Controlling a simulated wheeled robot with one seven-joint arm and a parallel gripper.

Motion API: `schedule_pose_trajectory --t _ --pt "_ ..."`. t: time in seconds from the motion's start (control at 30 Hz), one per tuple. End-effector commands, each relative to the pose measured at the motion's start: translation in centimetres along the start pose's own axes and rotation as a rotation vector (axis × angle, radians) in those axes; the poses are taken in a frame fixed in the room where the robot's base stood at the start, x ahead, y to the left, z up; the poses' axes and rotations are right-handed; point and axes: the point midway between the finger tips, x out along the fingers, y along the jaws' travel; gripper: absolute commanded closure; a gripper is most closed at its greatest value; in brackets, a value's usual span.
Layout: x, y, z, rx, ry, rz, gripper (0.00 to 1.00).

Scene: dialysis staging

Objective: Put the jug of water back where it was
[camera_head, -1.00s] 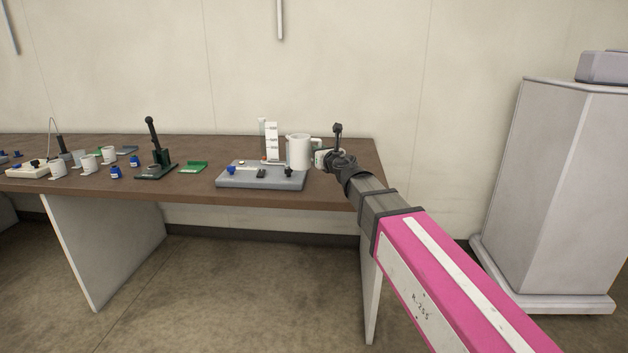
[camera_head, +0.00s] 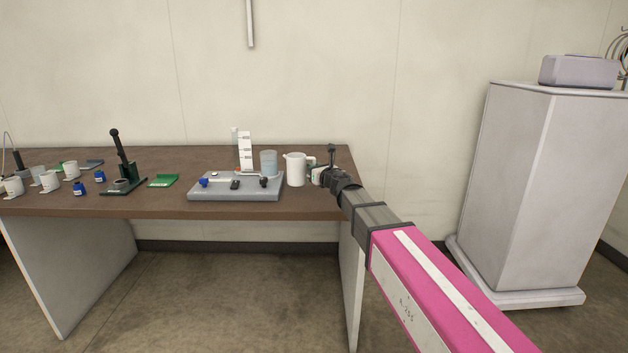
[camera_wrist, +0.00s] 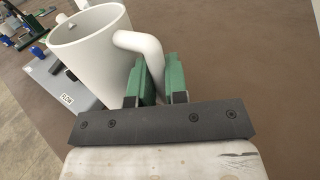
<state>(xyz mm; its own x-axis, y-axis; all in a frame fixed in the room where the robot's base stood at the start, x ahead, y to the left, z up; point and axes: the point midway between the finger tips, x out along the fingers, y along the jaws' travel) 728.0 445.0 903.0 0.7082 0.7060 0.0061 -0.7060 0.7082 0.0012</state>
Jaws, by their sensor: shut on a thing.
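The white jug (camera_head: 296,169) is upright near the right end of the brown table, just right of the grey platform. My gripper (camera_head: 317,173) is at the jug's right side, shut on its handle. In the wrist view the green-padded fingers of my gripper (camera_wrist: 157,82) clamp the handle, and the jug (camera_wrist: 90,62) shows its open rim. I cannot tell whether the jug's base touches the table. The inside bottom of the jug is hidden.
The grey platform (camera_head: 222,191) bears a bluish clear beaker (camera_head: 269,162), close left of the jug. A white graduated stand (camera_head: 245,150) is behind it. A green tray (camera_head: 163,181), a black press (camera_head: 121,160) and several cups are farther left. The table's right edge is near my gripper.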

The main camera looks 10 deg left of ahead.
Motion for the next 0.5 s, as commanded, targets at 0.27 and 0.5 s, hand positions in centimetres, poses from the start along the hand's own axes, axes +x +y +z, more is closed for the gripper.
schedule_pose_trajectory --t 0.27,0.5 --pt "0.0 -0.2 -2.6 0.003 0.001 0.000 1.00" --pt "0.0 -0.2 -4.1 0.001 0.000 0.000 1.00"
